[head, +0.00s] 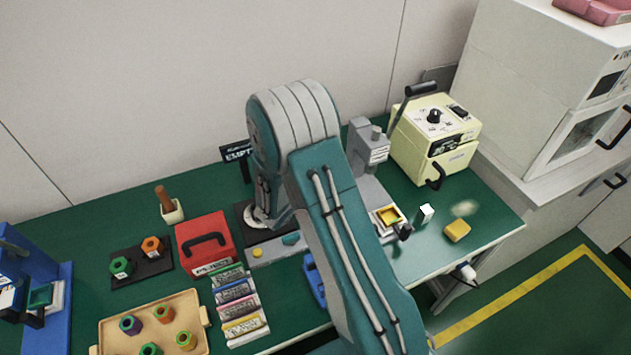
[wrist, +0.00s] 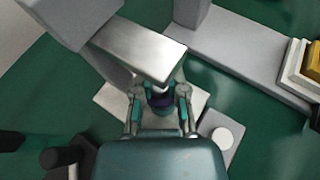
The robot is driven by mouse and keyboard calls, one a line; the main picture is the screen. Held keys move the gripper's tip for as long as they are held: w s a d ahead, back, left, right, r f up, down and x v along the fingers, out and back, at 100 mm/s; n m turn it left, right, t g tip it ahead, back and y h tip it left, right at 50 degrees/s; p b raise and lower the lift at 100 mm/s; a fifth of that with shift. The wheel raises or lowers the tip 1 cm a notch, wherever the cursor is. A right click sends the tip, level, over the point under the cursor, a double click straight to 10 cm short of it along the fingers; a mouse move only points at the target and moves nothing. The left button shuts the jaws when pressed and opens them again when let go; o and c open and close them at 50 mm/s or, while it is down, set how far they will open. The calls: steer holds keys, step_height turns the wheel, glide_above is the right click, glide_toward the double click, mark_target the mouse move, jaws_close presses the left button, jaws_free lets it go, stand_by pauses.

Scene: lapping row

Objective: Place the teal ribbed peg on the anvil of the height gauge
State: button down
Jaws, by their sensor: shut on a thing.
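The held piece is above a pale plate (wrist: 112,100), below and in front of a bright metal block (wrist: 140,48); contact with the plate cannot be judged. A grey upright instrument (head: 366,146), seemingly the height gauge, stands behind my arm in the head view. My arm hides its lower part, the gripper and the held piece there; the anvil is not clearly identifiable.
A long grey bar (wrist: 240,62) lies right of the gripper in the wrist view, beside a grey block with a white round knob (wrist: 222,137). In the head view, a cream box (head: 437,140), red case (head: 205,243) and tan peg tray (head: 110,338) stand on the green bench.

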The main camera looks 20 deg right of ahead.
steer(key=shift+a, duration=0.1)
steer(key=c, duration=0.7)
jaws_free()
steer(key=shift+r, duration=0.1)
steer(key=v, duration=1.2)
steer(key=s+d+r+m+g+y, duration=0.2)
steer(key=s+d+r+m+g, duration=0.1)
steer(key=s+r+m, duration=0.35)
steer(key=s+d+r+m+g+y, duration=0.1)
steer(key=s+d+r+m+g, duration=0.15)
steer(key=s+r+m, duration=0.45)
steer(key=s+a+r+m+t+y, duration=0.1)
steer(key=s+a+r+m+y, duration=0.1)
steer(key=m, duration=0.1)
steer(key=s+a+r+m+t+y, duration=0.1)
steer(key=s+a+r+m+y, duration=0.1)
steer(key=s+r+m+y, duration=0.1)
steer(key=s+a+r+m+t+y, duration=0.1)
steer(key=s+a+r+m+y, duration=0.2)
steer(key=m, duration=0.2)
steer(key=shift+s+a+r+t, duration=0.1)
steer(key=shift+s+r+t, duration=0.05)
steer(key=shift+t, duration=0.1)
